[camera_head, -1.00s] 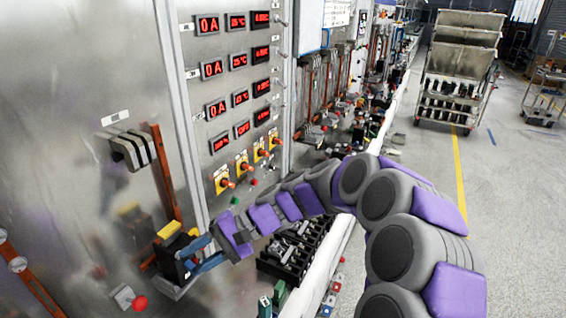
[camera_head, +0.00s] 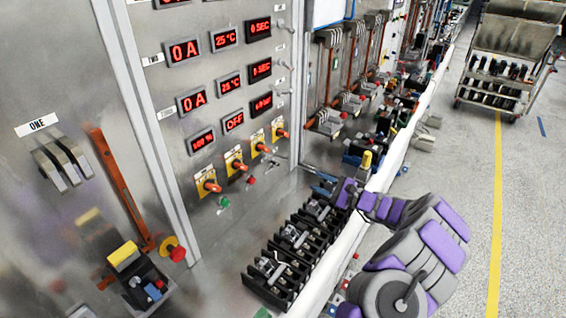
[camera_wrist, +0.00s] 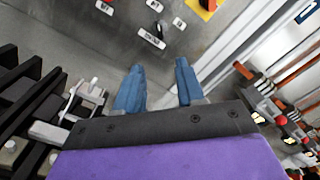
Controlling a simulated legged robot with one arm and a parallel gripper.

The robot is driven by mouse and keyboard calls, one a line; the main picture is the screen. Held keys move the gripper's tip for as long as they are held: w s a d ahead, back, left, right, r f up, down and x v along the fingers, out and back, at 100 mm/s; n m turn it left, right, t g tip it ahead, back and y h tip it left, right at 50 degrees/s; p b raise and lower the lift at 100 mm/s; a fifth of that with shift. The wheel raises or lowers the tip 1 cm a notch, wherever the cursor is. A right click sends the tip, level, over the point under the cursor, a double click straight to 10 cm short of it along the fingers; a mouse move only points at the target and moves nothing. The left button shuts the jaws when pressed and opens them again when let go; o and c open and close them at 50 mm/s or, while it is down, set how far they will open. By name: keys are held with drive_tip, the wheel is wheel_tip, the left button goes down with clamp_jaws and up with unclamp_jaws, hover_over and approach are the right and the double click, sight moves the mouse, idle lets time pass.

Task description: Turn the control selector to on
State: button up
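Several yellow-plated selector switches with orange handles sit in a row low on the grey metal panel, below the red displays. The nearest selector (camera_head: 208,183) is at left and the farthest (camera_head: 280,131) at right; their labels are too small to tell which is the control selector. One display (camera_head: 234,121) reads OFF. My gripper (camera_head: 322,184) is right of and below the row, apart from it. In the wrist view my gripper (camera_wrist: 158,86) has its two blue fingers apart with nothing between them. Part of a yellow selector plate (camera_wrist: 203,5) shows at that view's top edge.
Black breaker blocks (camera_head: 290,250) stand in a row on the ledge below my gripper. A yellow-topped device (camera_head: 135,270) and a red button (camera_head: 176,253) are at lower left. A wheeled rack (camera_head: 502,70) stands far right; the floor there is clear.

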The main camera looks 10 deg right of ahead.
sight(278, 165)
drive_tip(key=shift+w+a, duration=0.1)
drive_tip(key=shift+w, duration=0.2)
drive_tip(key=b+x, duration=0.2)
drive_tip(key=x, duration=1.2)
drive_tip(key=shift+a+f, duration=0.15)
drive_tip(key=shift+a, duration=0.1)
drive_tip(key=shift+w+a, duration=0.35)
drive_tip(key=shift+w, duration=0.2)
drive_tip(key=shift+w+a, duration=0.2)
drive_tip(key=shift+a, duration=0.3)
drive_tip(key=shift+c, duration=0.2)
drive_tip(key=shift+d, duration=0.15)
clamp_jaws()
